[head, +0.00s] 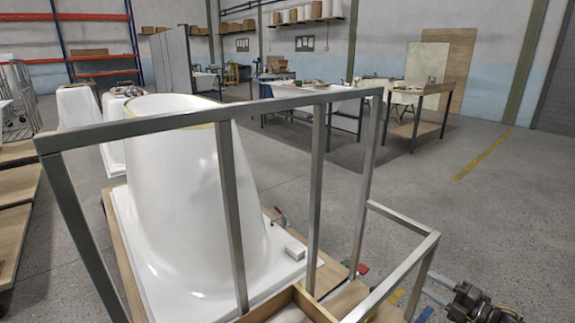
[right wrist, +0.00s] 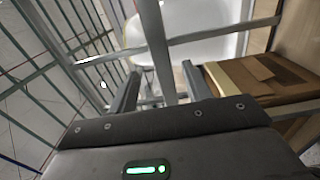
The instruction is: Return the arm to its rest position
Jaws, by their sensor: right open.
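My right gripper (head: 424,299) is at the lower right of the head view, beside the grey metal frame of the cart. In the right wrist view my right gripper (right wrist: 158,84) has its two fingers apart. A grey upright bar of the frame shows between and beyond them, and nothing is held. Part of my right arm (head: 478,302) shows behind the gripper; the rest is cut off by the picture's edge. My left gripper is not in view.
A large white bathtub shell (head: 170,170) stands behind the metal frame (head: 230,200). A wooden box edge (head: 318,305) lies low inside the frame. A brown cardboard box (right wrist: 262,72) shows right in the wrist view. Open floor (head: 490,220) lies to the right.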

